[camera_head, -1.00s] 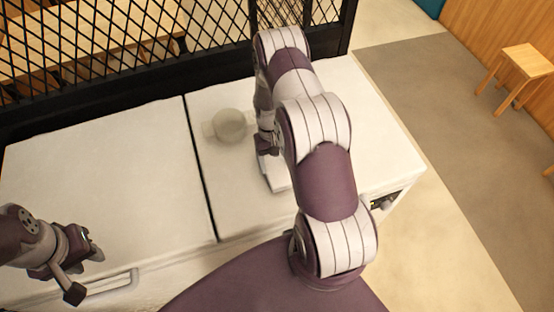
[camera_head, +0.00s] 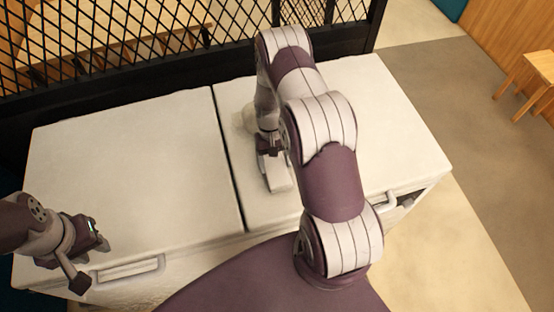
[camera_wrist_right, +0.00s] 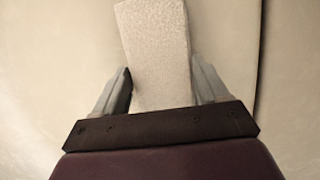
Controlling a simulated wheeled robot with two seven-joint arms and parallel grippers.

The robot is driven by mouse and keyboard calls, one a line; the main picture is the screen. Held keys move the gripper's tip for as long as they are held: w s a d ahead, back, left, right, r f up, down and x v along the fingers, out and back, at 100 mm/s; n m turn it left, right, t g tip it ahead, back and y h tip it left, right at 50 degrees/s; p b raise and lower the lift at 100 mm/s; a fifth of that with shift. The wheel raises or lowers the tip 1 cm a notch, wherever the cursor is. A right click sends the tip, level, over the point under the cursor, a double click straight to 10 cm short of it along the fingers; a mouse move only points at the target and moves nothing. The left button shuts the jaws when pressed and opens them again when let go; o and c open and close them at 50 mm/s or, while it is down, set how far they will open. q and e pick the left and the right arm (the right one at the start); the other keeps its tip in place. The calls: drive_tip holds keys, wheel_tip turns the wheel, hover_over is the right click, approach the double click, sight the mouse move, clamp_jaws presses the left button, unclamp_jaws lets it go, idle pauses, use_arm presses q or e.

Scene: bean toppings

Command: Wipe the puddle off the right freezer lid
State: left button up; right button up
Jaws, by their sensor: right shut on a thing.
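The right freezer lid (camera_head: 385,120) is a pale, flat panel. A faint greyish round puddle (camera_head: 242,120) shows on its left part, mostly hidden behind my right arm. My right gripper (camera_head: 268,150) is low over this lid, just in front of the visible part of the puddle. It is shut on a pale, rough-faced block (camera_head: 277,179); in the right wrist view the block (camera_wrist_right: 158,50) sits between the two grey fingers. I cannot tell whether the block touches the lid. My left gripper (camera_head: 98,238) hangs near the front left of the freezer; its fingers are unclear.
The left lid (camera_head: 130,160) is bare, split from the right lid by a dark seam (camera_head: 228,160). A black mesh fence (camera_head: 150,50) stands along the back. Handles (camera_head: 130,268) stick out at the front. A wooden stool (camera_head: 527,80) stands on the floor far right.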

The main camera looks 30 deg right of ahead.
wheel_tip(320, 180, up, 3)
drive_tip(key=shift+w+a+f+p, duration=0.1)
drive_tip(key=shift+w+a+p, duration=0.05)
drive_tip(key=shift+p, duration=0.55)
drive_tip(key=shift+s+d+r+p, duration=0.15)
drive_tip(key=shift+r+p, duration=0.25)
drive_tip(key=shift+r, duration=0.2)
drive_tip(key=shift+s+d+r+p, duration=0.1)
drive_tip(key=shift+r+p, duration=0.3)
drive_tip(key=shift+r, duration=0.15)
wheel_tip(320, 180, up, 2)
drive_tip(key=shift+w+a+r+p, duration=0.1)
drive_tip(key=shift+w+a+p, duration=0.05)
drive_tip(key=shift+p, duration=0.65)
drive_tip(key=shift+r, duration=0.35)
drive_tip(key=shift+r+p, duration=0.1)
drive_tip(key=shift+p, duration=0.2)
